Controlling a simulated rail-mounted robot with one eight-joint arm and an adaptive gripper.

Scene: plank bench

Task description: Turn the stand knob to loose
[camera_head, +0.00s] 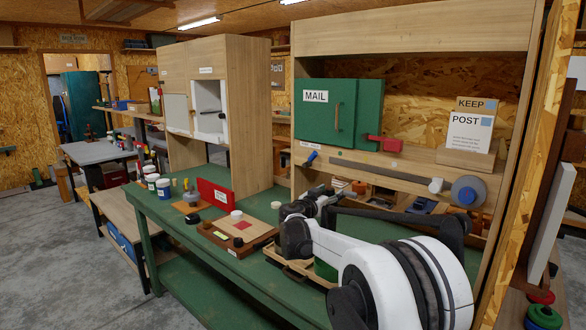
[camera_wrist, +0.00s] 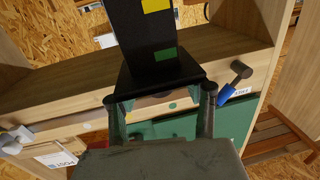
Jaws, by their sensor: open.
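I cannot tell for certain which part is the stand knob, as the lettering is too small to read. On the bench, a black knob (camera_head: 193,218) sits near a wooden base, and another black knob (camera_head: 238,242) sits on a brown board (camera_head: 214,236). A blue-handled lever (camera_head: 311,157) is on the shelf front below a small white label; it also shows at the right of the wrist view (camera_wrist: 236,85). My gripper (camera_head: 318,197) is open above the bench, right of the brown board. In the wrist view my gripper (camera_wrist: 160,98) has its fingers apart, with no held object visible.
A green mail cabinet (camera_head: 340,110) with a red handle stands on the shelf behind. A wooden tray (camera_head: 300,269) lies beneath my arm. A tall post bounds the right.

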